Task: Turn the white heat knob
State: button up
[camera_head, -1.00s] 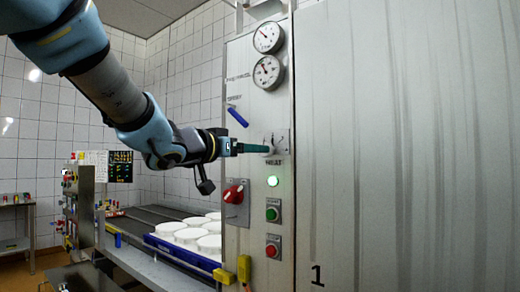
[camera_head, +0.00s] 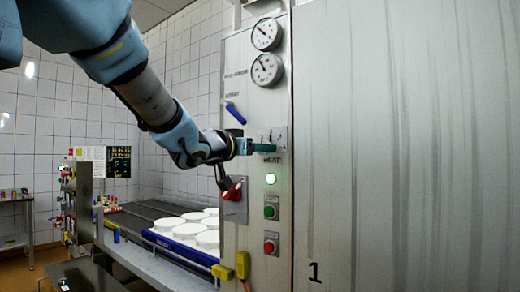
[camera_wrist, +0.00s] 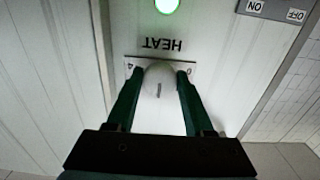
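The white heat knob (camera_wrist: 159,78) sits on a small plate by the word HEAT, which reads upside down in the wrist view. My gripper (camera_wrist: 160,72) has one dark green finger on each side of the knob, with the fingertips close to the plate. I see no clear gap between fingers and knob, but cannot tell whether they grip it. In the head view my gripper (camera_head: 272,146) reaches the heat plate (camera_head: 280,135) from the left, and the knob is not clearly visible there.
A lit green lamp (camera_head: 271,179) and green (camera_head: 270,211) and red (camera_head: 270,247) buttons lie below. A red switch (camera_head: 232,190) is close under my wrist. Two gauges (camera_head: 267,69) and a blue lever (camera_head: 236,113) are above. White moulds (camera_head: 187,230) stand at lower left.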

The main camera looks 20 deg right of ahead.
grip_shut()
jog(key=shift+m+b, duration=0.5)
jog(key=shift+m, duration=0.4)
jog(key=o, duration=0.5)
grip_release()
jog(key=shift+a, duration=0.1)
jog(key=b+v, duration=0.1)
jog(key=v, duration=0.9)
jog(key=shift+s+a, duration=0.15)
jog(key=shift+a, duration=0.15)
